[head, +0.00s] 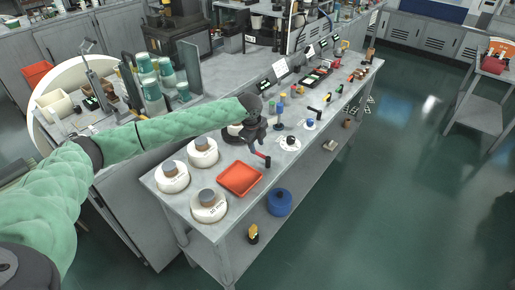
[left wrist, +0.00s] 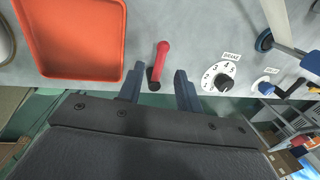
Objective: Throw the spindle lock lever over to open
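The lever, with a red grip and a dark pivot end, stands out from the grey bench top near its front edge in the left wrist view (left wrist: 160,61). It carries no label that I can read. In the head view it is small and red, just by the gripper (head: 261,155). My left gripper (left wrist: 158,82) is open, with one dark finger on each side of the lever's lower end and gaps visible on both sides. It also shows in the head view (head: 253,146), above the bench. My right gripper is in neither view.
An orange-red tray (head: 239,178) lies left of the lever. A dial labelled BRAKE (left wrist: 221,78) is to its right, with a blue-collared knob (left wrist: 264,88) beyond. White round containers (head: 209,205) stand at the near left. A blue pot (head: 279,203) sits on the lower shelf.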

